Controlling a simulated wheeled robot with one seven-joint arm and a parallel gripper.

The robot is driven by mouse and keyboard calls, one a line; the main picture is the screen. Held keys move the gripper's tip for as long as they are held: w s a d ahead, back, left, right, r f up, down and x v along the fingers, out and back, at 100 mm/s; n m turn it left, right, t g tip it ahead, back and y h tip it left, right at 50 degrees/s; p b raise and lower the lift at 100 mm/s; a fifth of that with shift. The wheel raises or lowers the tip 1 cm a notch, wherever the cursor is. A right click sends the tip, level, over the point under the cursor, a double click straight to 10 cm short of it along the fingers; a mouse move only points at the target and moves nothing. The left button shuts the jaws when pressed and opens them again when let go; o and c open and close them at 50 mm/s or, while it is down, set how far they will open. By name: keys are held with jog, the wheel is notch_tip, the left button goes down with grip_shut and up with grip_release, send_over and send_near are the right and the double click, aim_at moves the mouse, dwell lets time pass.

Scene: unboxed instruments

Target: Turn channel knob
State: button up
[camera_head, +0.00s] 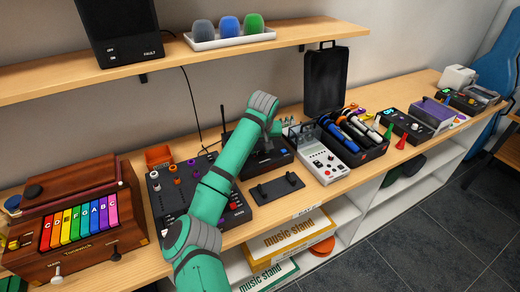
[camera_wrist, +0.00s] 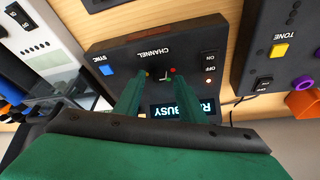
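The channel knob (camera_wrist: 162,76) is on a black receiver box, below the upside-down "CHANNEL" label in the wrist view. It is small and dark, with a light pointer line and coloured marks by it. My gripper (camera_wrist: 161,80) is over the box face, its two green fingers apart, one on each side of the knob. I cannot tell whether they touch it. The box's screen (camera_wrist: 185,109) reads "BUSY", partly covered by a finger.
A blue SYNC button (camera_wrist: 106,69) and an ON/OFF switch (camera_wrist: 208,68) flank the knob. An upright antenna (camera_head: 223,126) rises at the box's left. A mixer with coloured knobs (camera_head: 160,187) stands left, a pedal (camera_head: 277,188) in front, and a grey-white device (camera_head: 322,163) right.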

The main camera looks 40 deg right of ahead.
jog(key=shift+w+d+f, duration=0.1)
jog(key=shift+w+f, duration=0.05)
jog(key=shift+f, duration=0.35)
jog(key=shift+d, duration=0.1)
grip_shut()
jog(key=shift+m, duration=0.6)
jog(key=m+g, duration=0.1)
jog(key=m, duration=0.1)
jog(key=m+h, duration=0.1)
jog(key=m, duration=0.1)
jog(key=shift+w+a+g, duration=0.1)
jog(key=shift+a+g, duration=0.1)
jog(key=shift+g, duration=0.2)
jog(key=m, duration=0.2)
jog(key=m+g, duration=0.1)
jog(key=m, duration=0.1)
jog(key=m+g, duration=0.1)
jog(key=m, duration=0.1)
jog(key=shift+w+m+h, duration=0.3)
